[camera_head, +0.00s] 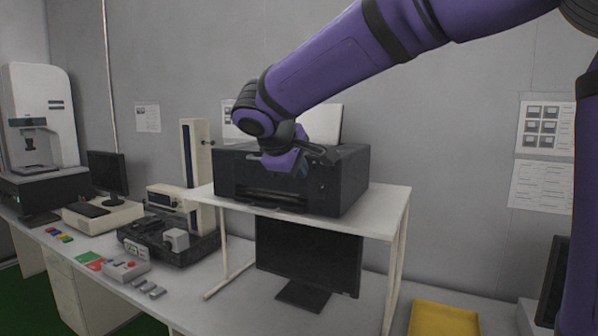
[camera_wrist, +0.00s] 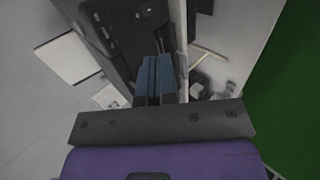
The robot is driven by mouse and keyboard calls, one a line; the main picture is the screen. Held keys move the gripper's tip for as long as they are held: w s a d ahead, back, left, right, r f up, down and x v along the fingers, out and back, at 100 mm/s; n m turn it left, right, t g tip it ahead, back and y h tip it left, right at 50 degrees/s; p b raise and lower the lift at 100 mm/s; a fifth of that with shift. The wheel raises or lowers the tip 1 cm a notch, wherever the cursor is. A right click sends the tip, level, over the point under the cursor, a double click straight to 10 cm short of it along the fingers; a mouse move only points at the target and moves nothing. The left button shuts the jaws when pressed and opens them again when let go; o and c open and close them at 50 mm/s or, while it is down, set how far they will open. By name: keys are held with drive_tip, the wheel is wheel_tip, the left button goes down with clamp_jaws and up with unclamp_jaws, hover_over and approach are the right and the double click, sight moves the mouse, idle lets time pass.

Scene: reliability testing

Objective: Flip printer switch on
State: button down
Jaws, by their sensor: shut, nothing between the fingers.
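The black printer (camera_head: 240,182) sits on a raised white shelf (camera_head: 375,205), its front facing me. Its dark front panel, with small buttons, also shows at the upper left of the wrist view (camera_wrist: 125,22).
A black monitor (camera_head: 310,256) stands under the shelf. A yellow tray (camera_head: 442,320) is at the lower right.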

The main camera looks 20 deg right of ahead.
sight(322, 192)
drive_tip(key=shift+s+a+f, duration=0.1)
drive_tip(key=shift+a+f, duration=0.05)
drive_tip(key=shift+f, duration=0.6)
drive_tip(key=shift+f, duration=0.1)
drive_tip(key=x, duration=0.4)
drive_tip(key=r+x, duration=0.1)
drive_tip(key=x, duration=0.3)
drive_tip(key=w+d+x, duration=0.1)
drive_tip(key=x, duration=0.3)
drive_tip(key=shift+w+d, duration=0.35)
drive_tip(key=shift+d, duration=0.05)
